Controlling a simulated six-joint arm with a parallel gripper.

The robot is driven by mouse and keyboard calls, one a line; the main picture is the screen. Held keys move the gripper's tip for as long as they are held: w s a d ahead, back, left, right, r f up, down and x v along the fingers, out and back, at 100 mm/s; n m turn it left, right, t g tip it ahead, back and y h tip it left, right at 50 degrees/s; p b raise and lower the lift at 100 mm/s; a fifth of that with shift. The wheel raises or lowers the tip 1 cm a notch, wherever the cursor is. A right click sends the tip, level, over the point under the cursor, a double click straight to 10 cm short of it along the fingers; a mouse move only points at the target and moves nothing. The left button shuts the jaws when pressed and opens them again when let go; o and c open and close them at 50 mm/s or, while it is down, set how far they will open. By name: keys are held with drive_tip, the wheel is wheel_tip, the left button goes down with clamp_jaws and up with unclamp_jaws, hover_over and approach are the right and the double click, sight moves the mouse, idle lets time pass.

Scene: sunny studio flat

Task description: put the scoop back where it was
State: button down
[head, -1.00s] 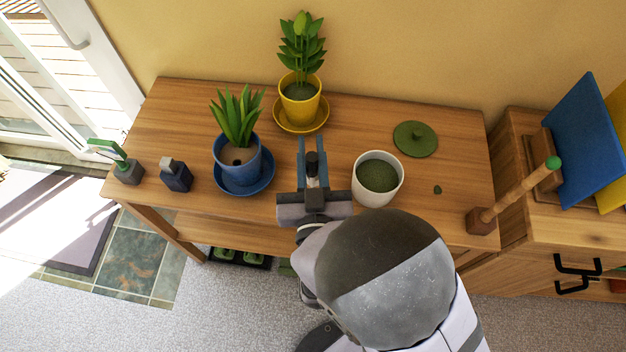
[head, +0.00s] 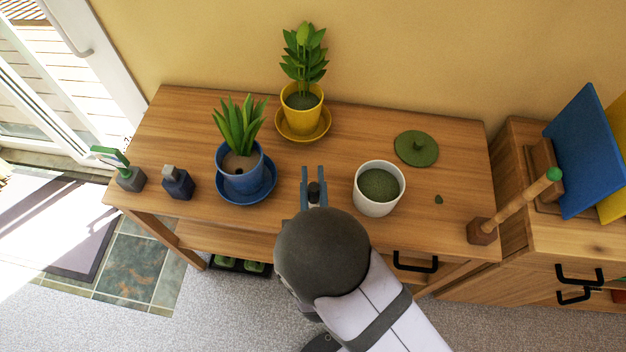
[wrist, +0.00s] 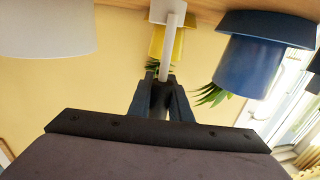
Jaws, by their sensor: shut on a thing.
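My gripper (head: 314,185) is above the front part of the wooden table, between the blue pot and the white pot. In the wrist view my gripper (wrist: 160,82) holds the scoop's pale shaft (wrist: 172,50), which reaches away from the fingers to a whitish end at the top edge. My arm hides the rest of the scoop in the head view. The white pot (head: 363,198), filled with green material, stands just right of my gripper.
A blue pot (head: 240,184) on a blue saucer is close on the left. A yellow pot (head: 301,108) stands behind. A green lid (head: 416,148) lies back right. Small holders (head: 178,183) stand at the left end, and a wooden stick in a block (head: 482,232) at the right.

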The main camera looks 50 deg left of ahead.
drive_tip(key=shift+f, duration=0.65)
drive_tip(key=shift+f, duration=0.2)
drive_tip(key=c, duration=1.6)
unclamp_jaws()
